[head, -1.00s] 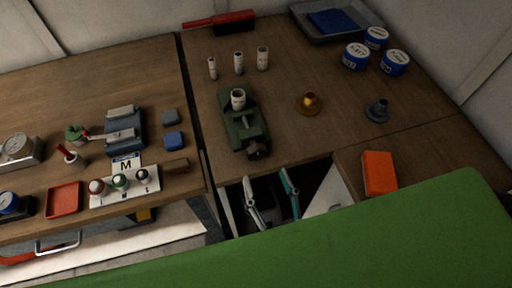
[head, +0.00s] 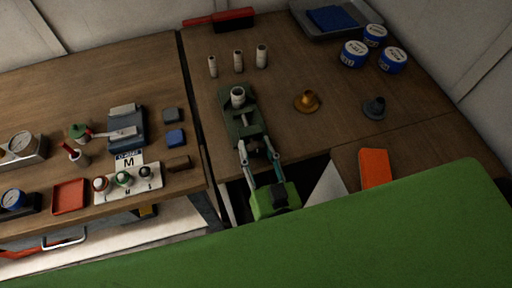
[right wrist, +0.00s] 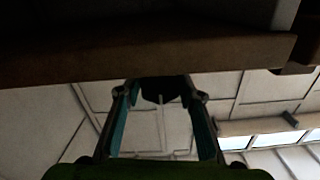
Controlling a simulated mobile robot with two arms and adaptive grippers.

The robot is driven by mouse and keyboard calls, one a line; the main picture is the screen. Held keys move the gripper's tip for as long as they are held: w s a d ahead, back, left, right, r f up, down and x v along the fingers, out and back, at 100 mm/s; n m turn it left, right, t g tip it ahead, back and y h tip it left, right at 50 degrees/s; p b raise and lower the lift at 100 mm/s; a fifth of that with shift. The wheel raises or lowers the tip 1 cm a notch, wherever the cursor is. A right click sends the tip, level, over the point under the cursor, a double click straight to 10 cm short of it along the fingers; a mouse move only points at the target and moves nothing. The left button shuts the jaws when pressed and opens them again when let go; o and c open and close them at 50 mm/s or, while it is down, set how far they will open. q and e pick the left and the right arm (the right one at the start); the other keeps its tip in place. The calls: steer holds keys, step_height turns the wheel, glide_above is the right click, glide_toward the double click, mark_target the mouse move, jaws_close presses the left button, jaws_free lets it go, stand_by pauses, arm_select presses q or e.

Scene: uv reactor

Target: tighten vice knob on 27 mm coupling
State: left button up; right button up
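The green vice (head: 246,124) stands near the front edge of the right-hand table. A white coupling (head: 238,97) stands upright in it. The dark vice knob (head: 257,148) is at the vice's front end, over the table edge. My right gripper (head: 259,153) reaches up from the front, one finger on each side of the knob. In the right wrist view the dark knob (right wrist: 163,88) sits between the two spread fingertips, with small gaps seeming to remain. Contact is not clear. My left gripper is not in view.
Several white couplings (head: 238,60) stand behind the vice. A brass fitting (head: 307,101) and a grey fitting (head: 375,108) stand to its right. An orange block (head: 375,168) lies at the front right. The table's underside edge (right wrist: 150,57) is close above my right gripper.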

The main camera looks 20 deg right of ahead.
steer(key=shift+r+m+p, duration=0.1)
steer(key=shift+m+p, duration=0.3)
steer(key=shift+m, duration=0.1)
steer(key=shift+m+p, duration=0.35)
steer(key=shift+m, duration=0.55)
steer(key=o, duration=1.1)
